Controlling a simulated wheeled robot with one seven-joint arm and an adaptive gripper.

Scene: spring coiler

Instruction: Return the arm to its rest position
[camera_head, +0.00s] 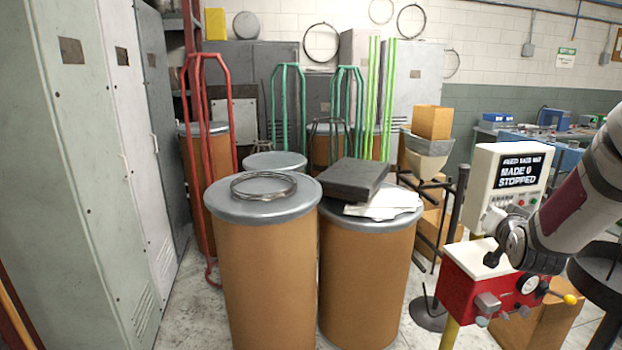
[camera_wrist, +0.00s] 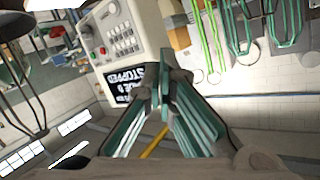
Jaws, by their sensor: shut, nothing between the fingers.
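My gripper (camera_wrist: 163,84) shows in the wrist view with its fingers drawn together at the tips and nothing held between them. Beyond the fingertips in that view is the control box, upside down, with its screen (camera_wrist: 123,84) and buttons. In the head view my arm (camera_head: 575,215) reaches in from the right edge, in front of the spring coiler's red body (camera_head: 458,275). The cream control box (camera_head: 486,171) stands behind the arm, and its screen reads "MADE 0" and "STOPPED". My fingers cannot be clearly made out in the head view.
Two brown drums (camera_head: 262,285) (camera_head: 366,275) stand in front; one bears a wire coil (camera_head: 264,186), the other a dark flat box (camera_head: 353,180) and white sheets. Grey lockers (camera_head: 85,200) line the left. A yellow-tipped lever (camera_head: 569,298) juts from the red machine, close below my arm.

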